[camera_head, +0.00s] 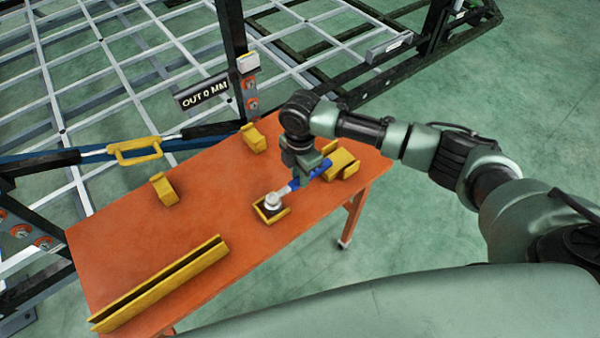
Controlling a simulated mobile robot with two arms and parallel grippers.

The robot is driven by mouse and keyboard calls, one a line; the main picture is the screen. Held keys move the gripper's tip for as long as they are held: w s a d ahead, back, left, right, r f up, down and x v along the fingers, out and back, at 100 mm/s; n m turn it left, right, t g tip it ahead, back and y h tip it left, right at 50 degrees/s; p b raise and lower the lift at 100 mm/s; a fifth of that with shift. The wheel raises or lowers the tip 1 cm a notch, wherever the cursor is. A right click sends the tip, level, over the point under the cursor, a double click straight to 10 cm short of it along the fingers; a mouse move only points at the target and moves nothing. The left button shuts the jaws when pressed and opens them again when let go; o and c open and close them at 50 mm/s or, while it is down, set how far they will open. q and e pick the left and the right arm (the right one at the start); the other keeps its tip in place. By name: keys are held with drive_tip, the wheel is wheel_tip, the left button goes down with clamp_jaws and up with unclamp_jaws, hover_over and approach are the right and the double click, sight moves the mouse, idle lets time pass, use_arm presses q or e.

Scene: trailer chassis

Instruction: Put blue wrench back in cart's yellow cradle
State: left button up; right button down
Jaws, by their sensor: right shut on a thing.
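The blue wrench (318,170) has a blue handle and a silver head (273,199). My right gripper (303,172) reaches down over the orange cart (215,205) and is shut on the wrench. The silver head is over or in a small square yellow holder (283,212). The handle's far end is by a yellow cradle block (343,160) near the cart's right end. I cannot tell whether the wrench touches either yellow piece. The gripper hides part of the handle. My left gripper is out of view.
A long yellow channel (165,280) lies along the cart's front left. Two yellow brackets (164,190) (254,138) stand at its back. A dark post with an "OUT 0 MM" sign (202,94) and a yellow turnbuckle (135,151) are close behind. The cart's middle is clear.

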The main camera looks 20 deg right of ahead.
drive_tip(key=shift+p, duration=0.35)
idle(0.5)
drive_tip(key=c, duration=1.1)
unclamp_jaws()
drive_tip(key=o, duration=0.5)
drive_tip(key=shift+c, duration=0.2)
wheel_tip(320, 180, up, 8)
drive_tip(key=p, duration=0.8)
